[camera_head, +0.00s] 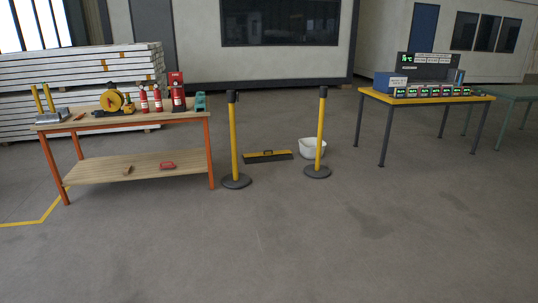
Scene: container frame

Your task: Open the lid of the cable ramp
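A low cable ramp (267,156), black with a yellow top, lies on the concrete floor between and behind two yellow posts. Its yellow lid looks closed, but it is small and far off, so I cannot be sure. Neither of my grippers is in view.
The yellow posts (234,140) and (321,135) stand on round dark bases in front of the ramp. A white bucket (312,147) is behind the right post. A wooden workbench (134,168) with tools is at left, a yellow-topped table (425,98) at right. The foreground floor is clear.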

